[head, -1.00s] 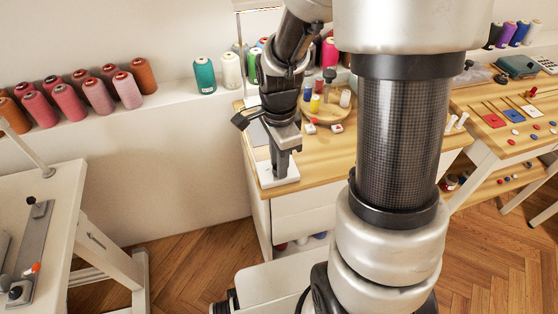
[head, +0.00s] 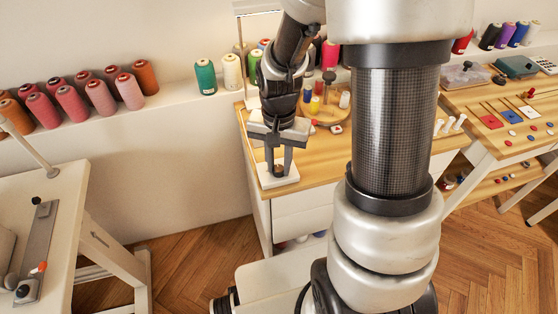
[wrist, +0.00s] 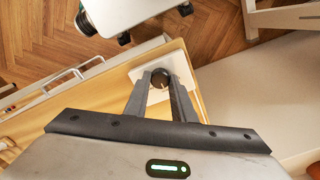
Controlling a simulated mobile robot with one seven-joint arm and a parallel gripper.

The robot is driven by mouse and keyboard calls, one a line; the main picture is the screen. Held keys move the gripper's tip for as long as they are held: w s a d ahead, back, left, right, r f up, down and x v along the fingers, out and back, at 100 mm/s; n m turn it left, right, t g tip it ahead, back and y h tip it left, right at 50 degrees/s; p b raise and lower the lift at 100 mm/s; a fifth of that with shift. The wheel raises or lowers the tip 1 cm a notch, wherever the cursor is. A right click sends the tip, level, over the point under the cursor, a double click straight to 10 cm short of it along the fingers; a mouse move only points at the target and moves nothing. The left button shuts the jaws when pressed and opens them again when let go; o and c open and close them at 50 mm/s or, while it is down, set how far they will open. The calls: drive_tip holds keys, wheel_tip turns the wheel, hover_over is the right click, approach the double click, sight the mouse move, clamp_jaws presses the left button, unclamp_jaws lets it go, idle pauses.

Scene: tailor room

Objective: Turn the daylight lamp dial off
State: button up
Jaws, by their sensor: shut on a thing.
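The daylight lamp dial (wrist: 160,78) is a dark round knob on a white base plate (wrist: 187,66), seen in the wrist view. In the head view the dial (head: 279,170) shows between my fingertips, and the white base (head: 288,181) sits at the left front corner of the wooden worktop. My gripper (head: 278,168) points down with its two fingers on either side of the dial. In the wrist view my gripper (wrist: 160,82) is shut on the dial. The dial's marking cannot be made out. The lamp's upper part (head: 256,10) shows at the top.
A round wooden tray (head: 322,117) with small bottles stands behind my gripper on the worktop (head: 345,160). Thread cones (head: 205,76) line the wall ledge. A white table (head: 45,225) stands at left. A second bench (head: 500,130) is at right.

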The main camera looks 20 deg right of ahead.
sight(278, 168)
drive_tip(key=n+p, duration=0.1)
drive_tip(key=n, duration=0.4)
drive_tip(key=shift+r+n, duration=0.1)
drive_tip(key=shift+n, duration=0.2)
drive_tip(key=shift+n+p, duration=0.7)
drive_tip(key=shift+n, duration=1.5)
drive_tip(key=o, duration=1.1)
drive_tip(key=shift+c, duration=0.2)
wheel_tip(278, 168, up, 17)
drive_tip(key=p, duration=0.3)
drive_tip(key=shift+r, duration=0.2)
